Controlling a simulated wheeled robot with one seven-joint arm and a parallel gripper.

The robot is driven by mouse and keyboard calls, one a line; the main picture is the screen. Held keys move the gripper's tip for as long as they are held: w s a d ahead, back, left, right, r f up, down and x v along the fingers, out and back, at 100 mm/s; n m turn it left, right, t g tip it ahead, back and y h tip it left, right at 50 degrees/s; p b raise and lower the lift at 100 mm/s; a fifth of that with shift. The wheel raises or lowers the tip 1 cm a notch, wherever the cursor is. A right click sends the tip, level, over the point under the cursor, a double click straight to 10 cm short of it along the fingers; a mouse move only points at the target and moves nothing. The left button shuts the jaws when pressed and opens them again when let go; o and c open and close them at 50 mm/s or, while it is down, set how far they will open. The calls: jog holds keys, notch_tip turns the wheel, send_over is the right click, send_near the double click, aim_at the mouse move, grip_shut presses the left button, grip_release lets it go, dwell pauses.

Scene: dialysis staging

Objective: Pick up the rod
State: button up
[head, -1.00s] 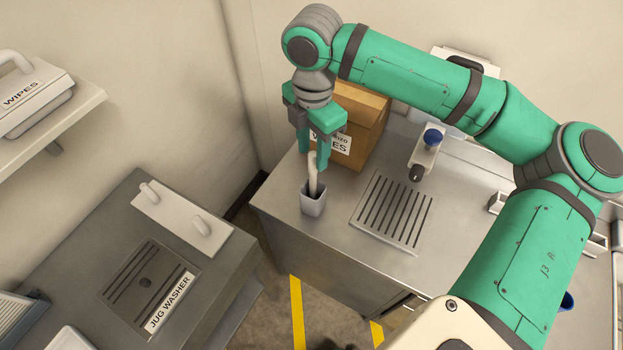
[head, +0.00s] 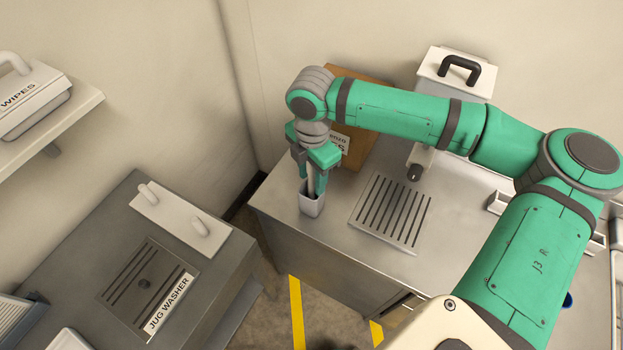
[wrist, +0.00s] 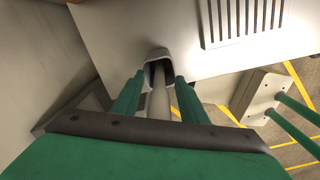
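The rod (head: 310,182) is pale and slim and stands roughly upright in a small grey cup (head: 312,206) at the near left corner of the steel counter. My gripper (head: 312,188) points down over the cup, with its green fingers on either side of the rod. In the wrist view, the rod (wrist: 160,102) runs between the two fingers (wrist: 160,78) with a visible gap on each side, so the gripper looks open. The cup's rim (wrist: 153,54) is just beyond the fingertips. The rod's lower end is hidden inside the cup.
A cardboard box (head: 367,143) stands behind the gripper, partly hidden by my arm. A slotted drain plate (head: 392,213) lies right of the cup. A white container with a black handle (head: 455,85) stands at the back. The jug washer counter (head: 80,250) is at left, across a floor gap.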

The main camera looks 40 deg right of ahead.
grip_shut()
jog(key=shift+r, duration=0.1)
